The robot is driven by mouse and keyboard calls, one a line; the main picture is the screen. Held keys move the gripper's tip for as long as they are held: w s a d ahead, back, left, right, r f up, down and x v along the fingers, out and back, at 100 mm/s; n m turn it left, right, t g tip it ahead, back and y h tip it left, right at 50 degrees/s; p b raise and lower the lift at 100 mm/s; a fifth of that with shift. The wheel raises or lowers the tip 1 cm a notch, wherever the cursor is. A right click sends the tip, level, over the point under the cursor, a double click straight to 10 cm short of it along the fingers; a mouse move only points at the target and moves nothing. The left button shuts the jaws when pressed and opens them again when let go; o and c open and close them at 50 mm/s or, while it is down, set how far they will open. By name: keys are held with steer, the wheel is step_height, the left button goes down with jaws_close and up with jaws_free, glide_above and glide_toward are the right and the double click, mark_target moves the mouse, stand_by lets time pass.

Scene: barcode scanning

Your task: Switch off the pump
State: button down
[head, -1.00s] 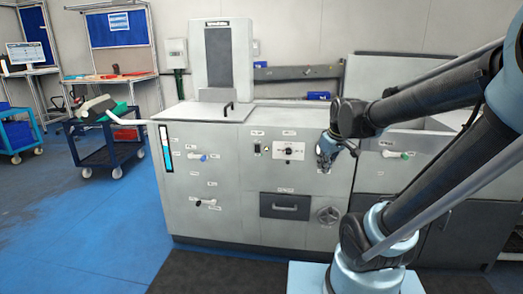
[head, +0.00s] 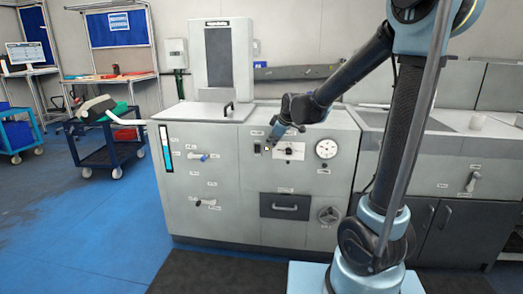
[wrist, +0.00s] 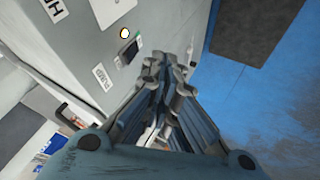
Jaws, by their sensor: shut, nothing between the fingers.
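The pump switch is a small dark rocker (head: 257,149) on the grey machine's front panel, left of a white dial plate. In the wrist view the switch (wrist: 131,48) shows with a "PUMP" label (wrist: 103,76) near it. A small round lit lamp (wrist: 124,33) sits close by. My gripper (head: 270,143) is in front of the panel, just right of the switch in the head view. In the wrist view my gripper's fingers (wrist: 168,72) are together and empty, with a visible offset from the switch. I cannot tell whether they touch the panel.
A round gauge (head: 326,149) and a handwheel (head: 328,215) are right of the switch. A blue-handled valve (head: 204,157), a white-handled valve (head: 205,203) and a drawer (head: 285,206) are also on the front. A cart (head: 103,145) stands left. Blue floor is open there.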

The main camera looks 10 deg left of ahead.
mark_target(260, 151)
steer(key=shift+w+a+f+n, duration=0.1)
steer(key=shift+w+a+n, duration=0.15)
steer(key=shift+a, duration=0.35)
steer(key=shift+w+a+f+n, duration=0.15)
steer(key=shift+w+a, duration=0.1)
steer(key=shift+a, duration=0.3)
steer(key=w+a+f, duration=0.1)
steer(key=w+f, duration=0.1)
steer(key=w+a+f, duration=0.1)
steer(key=w+f, duration=0.1)
steer(key=w, duration=0.1)
steer(key=w+a+f, duration=0.2)
steer(key=f, duration=0.1)
steer(key=shift+w+f, duration=0.1)
steer(key=shift+w, duration=0.85)
